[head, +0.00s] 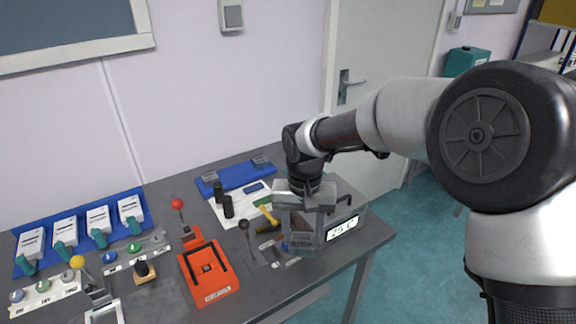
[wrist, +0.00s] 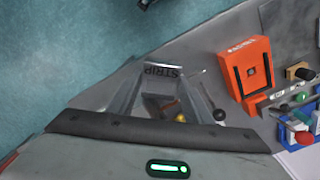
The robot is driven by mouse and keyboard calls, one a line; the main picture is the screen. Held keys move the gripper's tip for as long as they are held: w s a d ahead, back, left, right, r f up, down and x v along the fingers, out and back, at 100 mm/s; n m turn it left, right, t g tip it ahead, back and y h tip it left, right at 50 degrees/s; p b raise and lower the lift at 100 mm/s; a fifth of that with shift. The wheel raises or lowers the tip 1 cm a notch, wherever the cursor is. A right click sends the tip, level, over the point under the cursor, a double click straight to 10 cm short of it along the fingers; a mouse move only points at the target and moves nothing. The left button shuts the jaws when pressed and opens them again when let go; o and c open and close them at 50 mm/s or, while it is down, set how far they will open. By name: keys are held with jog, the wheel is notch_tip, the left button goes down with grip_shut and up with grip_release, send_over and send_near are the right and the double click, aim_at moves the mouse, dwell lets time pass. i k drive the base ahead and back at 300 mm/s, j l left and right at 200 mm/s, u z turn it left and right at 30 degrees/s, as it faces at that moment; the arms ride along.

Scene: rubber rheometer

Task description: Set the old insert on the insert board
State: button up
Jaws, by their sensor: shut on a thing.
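My gripper (head: 300,238) points down over the right end of the grey table, beside a grey unit with a lit display (head: 342,229). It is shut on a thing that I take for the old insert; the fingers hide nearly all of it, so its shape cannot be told. In the wrist view the fingers (wrist: 165,103) reach down near a label reading STRIP. A white board (head: 232,212) with blue and green patches lies behind and left of my gripper; I cannot tell whether it is the insert board.
A black-knobbed lever (head: 244,225) and a yellow-handled tool (head: 267,214) are close to the left of my gripper. An orange block (head: 208,272) and a red-knobbed lever (head: 178,204) stand farther left. A blue rack (head: 236,177) lies at the back. The table edge is near on the right.

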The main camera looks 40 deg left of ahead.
aim_at(242, 171)
jog(key=i+l+z, duration=0.35)
jog(key=i, duration=0.15)
jog(key=i+z, duration=0.4)
jog(key=i+u, duration=0.1)
jog(key=i, duration=0.6)
jog(key=i+l+u, duration=0.15)
jog(key=i, duration=0.55)
jog(key=i+u, duration=0.6)
jog(key=u, duration=0.15)
jog(key=i+u, duration=0.5)
jog(key=u, duration=0.3)
jog(key=i+u, duration=0.2)
jog(key=u, duration=0.25)
jog(key=i+l+u, duration=0.1)
jog(key=u, duration=0.35)
jog(key=i+l+u, duration=0.15)
jog(key=i+u, duration=0.15)
jog(key=u, duration=0.15)
jog(key=i+l+u, duration=0.3)
jog(key=u, duration=0.2)
jog(key=i+l+u, duration=0.2)
jog(key=l+u, duration=0.25)
jog(key=i+l+u, duration=0.15)
jog(key=l+u, duration=0.15)
jog(key=u, duration=0.2)
jog(key=i+l+u, duration=0.1)
jog(key=l+u, duration=0.3)
jog(key=l, duration=0.45)
jog(key=l+u, duration=0.45)
jog(key=l, duration=0.35)
